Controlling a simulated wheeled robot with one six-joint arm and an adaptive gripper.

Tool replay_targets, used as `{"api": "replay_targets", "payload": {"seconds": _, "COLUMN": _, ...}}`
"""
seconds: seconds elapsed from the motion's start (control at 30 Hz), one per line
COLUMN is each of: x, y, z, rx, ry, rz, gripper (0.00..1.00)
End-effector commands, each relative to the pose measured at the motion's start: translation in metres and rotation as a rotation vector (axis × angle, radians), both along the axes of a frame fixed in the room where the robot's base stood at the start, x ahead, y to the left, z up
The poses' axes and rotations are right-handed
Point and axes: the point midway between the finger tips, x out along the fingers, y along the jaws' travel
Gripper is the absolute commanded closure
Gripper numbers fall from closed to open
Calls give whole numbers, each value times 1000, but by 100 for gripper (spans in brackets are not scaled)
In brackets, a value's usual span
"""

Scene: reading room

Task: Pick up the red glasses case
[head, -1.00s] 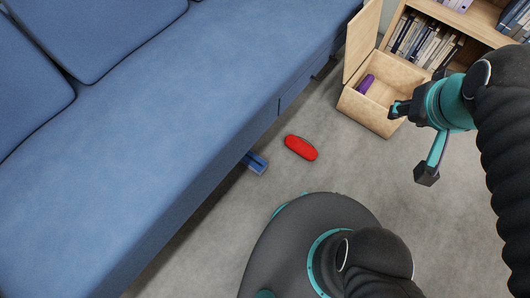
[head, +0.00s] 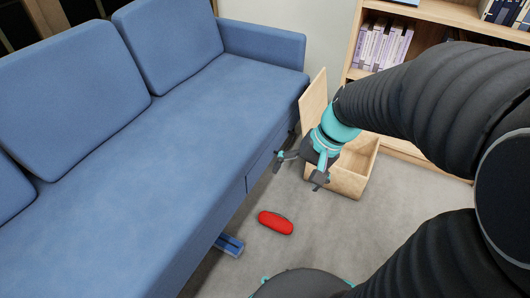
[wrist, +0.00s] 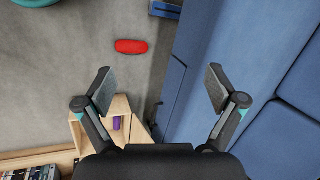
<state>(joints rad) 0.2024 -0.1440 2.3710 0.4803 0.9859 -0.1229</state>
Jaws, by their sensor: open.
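The red glasses case (head: 276,223) lies on the grey carpet in front of the sofa. It also shows in the wrist view (wrist: 131,46), beyond the fingertips and to the left of the gap between them. My gripper (head: 299,170) hangs in the air near the sofa's front edge and the wooden box, above and beyond the case in the head view. Its two fingers are spread wide in the wrist view (wrist: 159,90), with nothing between them. The gripper is apart from the case.
A blue sofa (head: 150,150) runs along the left. A blue object (head: 229,245) pokes out from under it beside the case. An open wooden box (head: 350,182) stands by a bookshelf (head: 352,50); a purple item (wrist: 117,123) is inside. Carpet right of the case is clear.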

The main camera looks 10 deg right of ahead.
Motion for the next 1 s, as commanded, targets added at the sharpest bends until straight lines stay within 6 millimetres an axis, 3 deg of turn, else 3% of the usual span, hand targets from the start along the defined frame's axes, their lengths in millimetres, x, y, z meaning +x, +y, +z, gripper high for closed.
{"api": "replay_targets", "payload": {"seconds": 0.03, "x": 8, "y": -1, "z": -15, "rx": 41, "ry": 41, "rz": -31, "gripper": 6}}
{"api": "replay_targets", "payload": {"seconds": 0.57, "x": 80, "y": -19, "z": -154, "rx": 485, "ry": 338, "rz": -432, "gripper": 6}}
{"api": "replay_targets", "payload": {"seconds": 1.0, "x": 110, "y": -57, "z": -304, "rx": 811, "ry": 490, "rz": -859, "gripper": 6}}
